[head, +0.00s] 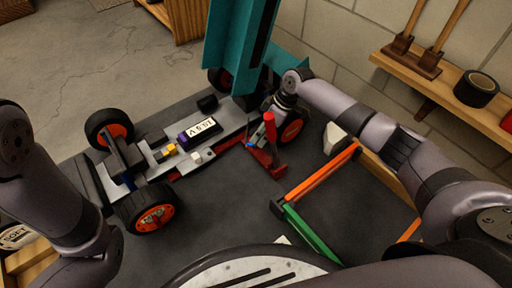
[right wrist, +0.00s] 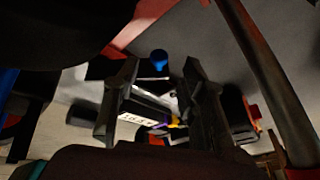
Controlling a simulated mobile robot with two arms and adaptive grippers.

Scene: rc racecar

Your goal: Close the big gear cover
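The car chassis (head: 165,155) lies on a dark tabletop with orange-hubbed wheels and a battery labelled 7.6V (head: 200,132). A red upright part (head: 269,130) stands on a red base at its right end; this may be the big gear cover, but I cannot tell how far open it is. A small blue knob (head: 250,144) is beside it. My right gripper (head: 284,101) is by the red part, partly hidden. In the right wrist view its fingers (right wrist: 160,100) are apart with nothing clearly gripped; the blue knob (right wrist: 159,60) shows beyond them. My left gripper is outside the view.
A teal body shell (head: 237,45) stands tilted up behind the chassis, close to my right gripper. An orange and green frame (head: 318,178) lies to the right. A wall shelf (head: 440,80) holds tools and black tape (head: 477,88).

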